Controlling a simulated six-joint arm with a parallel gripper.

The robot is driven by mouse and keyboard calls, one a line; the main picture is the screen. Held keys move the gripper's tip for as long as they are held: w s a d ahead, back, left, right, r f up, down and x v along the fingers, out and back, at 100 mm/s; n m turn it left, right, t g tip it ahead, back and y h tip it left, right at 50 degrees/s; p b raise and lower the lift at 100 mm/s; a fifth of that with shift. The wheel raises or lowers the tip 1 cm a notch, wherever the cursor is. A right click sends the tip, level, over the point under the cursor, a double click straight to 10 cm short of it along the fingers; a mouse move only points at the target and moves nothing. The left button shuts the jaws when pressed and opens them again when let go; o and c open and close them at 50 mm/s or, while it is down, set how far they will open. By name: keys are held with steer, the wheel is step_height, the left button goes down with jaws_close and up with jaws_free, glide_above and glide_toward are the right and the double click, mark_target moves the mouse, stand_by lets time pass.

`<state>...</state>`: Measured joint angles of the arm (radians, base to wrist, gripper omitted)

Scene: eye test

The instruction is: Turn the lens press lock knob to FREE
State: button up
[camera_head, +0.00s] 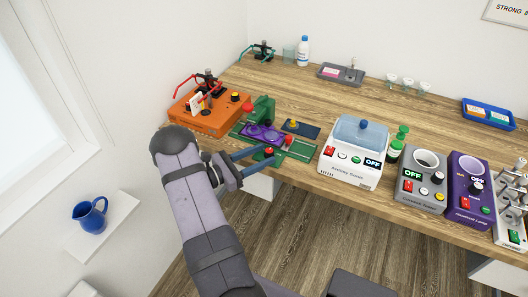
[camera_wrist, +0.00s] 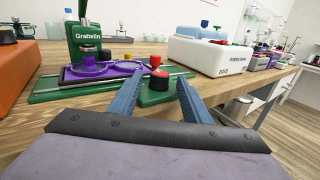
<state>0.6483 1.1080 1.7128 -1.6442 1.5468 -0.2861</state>
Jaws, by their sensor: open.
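The lens press is a green stand marked Grattelin (camera_wrist: 88,34) on a green base, also in the head view (camera_head: 263,109). A red knob (camera_head: 269,151) shows at the base's near end, close to my fingertips. The wrist view shows a red top (camera_wrist: 155,61) and a black-and-red knob (camera_wrist: 158,75) between and beyond my fingers. I cannot tell which is the lock knob, and no FREE mark is readable. My gripper (camera_head: 272,154) is open, its blue fingers (camera_wrist: 160,82) apart with nothing gripped.
An orange box (camera_head: 208,119) stands left of the press. A dark tray with a yellow knob (camera_head: 293,123) lies behind right. A white box with a blue lid (camera_head: 350,165) stands to the right. The table's front edge is close below my gripper.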

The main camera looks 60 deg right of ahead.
steer(key=shift+s+d, duration=0.4)
steer(key=shift+d, duration=0.2)
steer(key=shift+c, duration=0.6)
steer(key=c, duration=0.9)
